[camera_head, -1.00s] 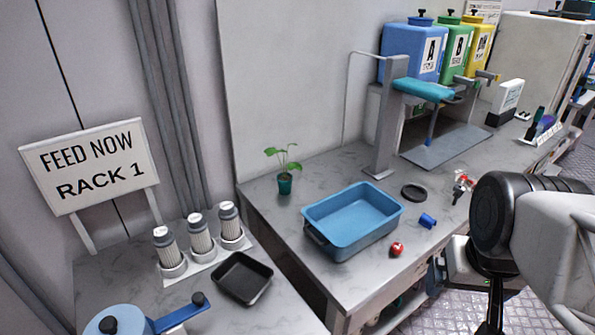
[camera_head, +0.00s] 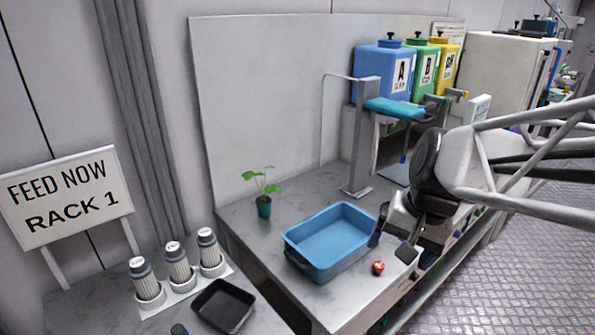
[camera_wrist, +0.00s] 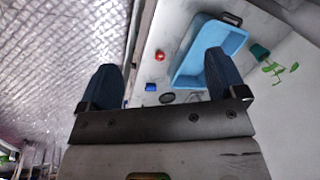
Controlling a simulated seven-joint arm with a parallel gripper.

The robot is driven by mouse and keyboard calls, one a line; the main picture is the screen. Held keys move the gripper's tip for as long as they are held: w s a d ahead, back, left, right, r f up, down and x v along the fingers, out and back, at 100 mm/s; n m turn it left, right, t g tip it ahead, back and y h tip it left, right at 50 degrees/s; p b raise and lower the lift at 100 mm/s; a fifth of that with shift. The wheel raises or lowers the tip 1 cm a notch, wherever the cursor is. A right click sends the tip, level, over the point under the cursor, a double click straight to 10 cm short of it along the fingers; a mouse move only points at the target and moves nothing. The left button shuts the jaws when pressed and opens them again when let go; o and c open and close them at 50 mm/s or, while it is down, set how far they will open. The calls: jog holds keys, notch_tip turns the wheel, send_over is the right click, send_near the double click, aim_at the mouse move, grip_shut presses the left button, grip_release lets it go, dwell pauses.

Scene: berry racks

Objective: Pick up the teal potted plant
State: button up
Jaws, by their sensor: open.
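The teal potted plant (camera_head: 264,207) stands upright on the grey marbled counter, near its left back corner, with green leaves above a small teal pot. In the wrist view the plant (camera_wrist: 259,52) shows at the right, pot and leaves visible, beyond the right finger. My gripper (camera_head: 392,237) is over the counter's front edge, right of the blue tub and well apart from the plant. In the wrist view its two dark fingers (camera_wrist: 162,85) are wide apart with nothing between them in their grip.
A blue tub (camera_head: 290,250) stands between my gripper and the plant. A red ball-like item (camera_head: 378,267) lies in front of it. A blue cup (camera_wrist: 151,87) and a dark disc (camera_wrist: 167,98) lie nearby. A dispenser stand (camera_head: 366,140) rises behind. Counter around the plant is clear.

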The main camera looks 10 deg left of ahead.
jog(key=w+a+f+m+g+y, duration=0.1)
jog(key=w+a+m+y, duration=0.1)
jog(key=w+a, duration=0.3)
jog(key=w+a+f+m+y, duration=0.1)
jog(key=w+a+m, duration=0.1)
jog(key=w, duration=0.6)
jog(key=m+g+y, duration=0.2)
jog(key=m+y, duration=0.6)
jog(key=m, duration=0.2)
send_near(268, 200)
jog(key=x, duration=0.3)
jog(key=shift+s+a+f, duration=0.1)
jog(key=shift+s, duration=0.05)
jog(key=shift+f, duration=0.1)
jog(key=shift+a, duration=0.1)
jog(key=shift+x, duration=1.25)
jog(key=shift+x, duration=2.55)
jog(key=shift+a, duration=0.1)
